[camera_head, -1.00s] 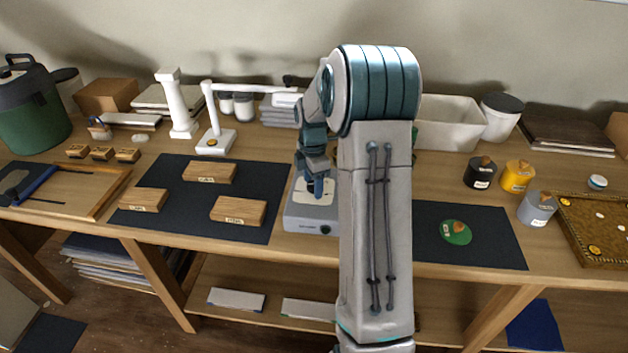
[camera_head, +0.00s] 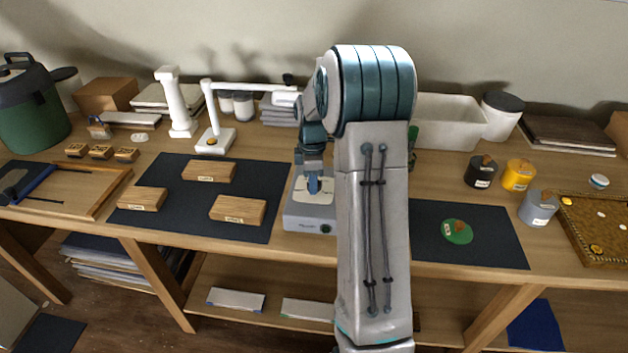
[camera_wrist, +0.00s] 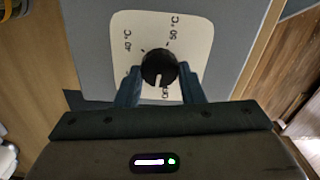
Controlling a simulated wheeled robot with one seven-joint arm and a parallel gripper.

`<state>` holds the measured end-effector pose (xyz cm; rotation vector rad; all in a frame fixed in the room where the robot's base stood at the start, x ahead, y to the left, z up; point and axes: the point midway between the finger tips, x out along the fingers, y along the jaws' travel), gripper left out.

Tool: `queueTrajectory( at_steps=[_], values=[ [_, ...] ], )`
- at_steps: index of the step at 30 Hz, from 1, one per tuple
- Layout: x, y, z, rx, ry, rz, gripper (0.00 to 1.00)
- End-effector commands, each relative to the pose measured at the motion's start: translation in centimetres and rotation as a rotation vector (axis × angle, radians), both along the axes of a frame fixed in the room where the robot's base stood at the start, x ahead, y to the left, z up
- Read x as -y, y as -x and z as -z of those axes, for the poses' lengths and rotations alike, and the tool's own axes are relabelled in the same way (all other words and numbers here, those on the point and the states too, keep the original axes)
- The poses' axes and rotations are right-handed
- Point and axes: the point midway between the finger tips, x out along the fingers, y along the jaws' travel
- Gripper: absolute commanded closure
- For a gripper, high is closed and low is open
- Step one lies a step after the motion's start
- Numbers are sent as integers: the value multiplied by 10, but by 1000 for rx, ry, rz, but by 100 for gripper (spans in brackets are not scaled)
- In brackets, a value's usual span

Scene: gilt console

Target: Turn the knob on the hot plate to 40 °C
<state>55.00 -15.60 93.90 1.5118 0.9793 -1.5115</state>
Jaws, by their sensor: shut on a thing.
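The hot plate (camera_head: 305,224) is a grey box with a pale dial plate on top, standing near the table's front edge. In the wrist view its dial plate (camera_wrist: 200,32) carries "40 °C" at upper left, "50 °C" at upper right and a partly hidden label at the bottom. The round black knob (camera_wrist: 158,66) has a white mark that appears to point down toward that bottom label. My gripper (camera_wrist: 159,74) has a blue finger on each side of the knob and is shut on it. In the head view my gripper (camera_head: 313,184) is over the dial and hides the knob.
A dark mat (camera_head: 180,222) with wooden blocks lies left of the hot plate. Another dark mat (camera_head: 490,240) with a green disc lies to the right, partly behind my arm. A white lamp-like stand (camera_head: 218,140) and a white bin (camera_head: 450,125) stand farther back.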

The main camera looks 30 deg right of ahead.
Motion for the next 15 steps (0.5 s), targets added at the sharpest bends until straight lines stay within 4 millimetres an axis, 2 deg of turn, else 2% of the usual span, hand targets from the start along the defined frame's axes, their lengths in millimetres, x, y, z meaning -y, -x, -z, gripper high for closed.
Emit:
queueTrajectory(
  at_steps=[15],
  values=[
    [1, 0, 1, -7, 1, 492, 88]
  ],
)
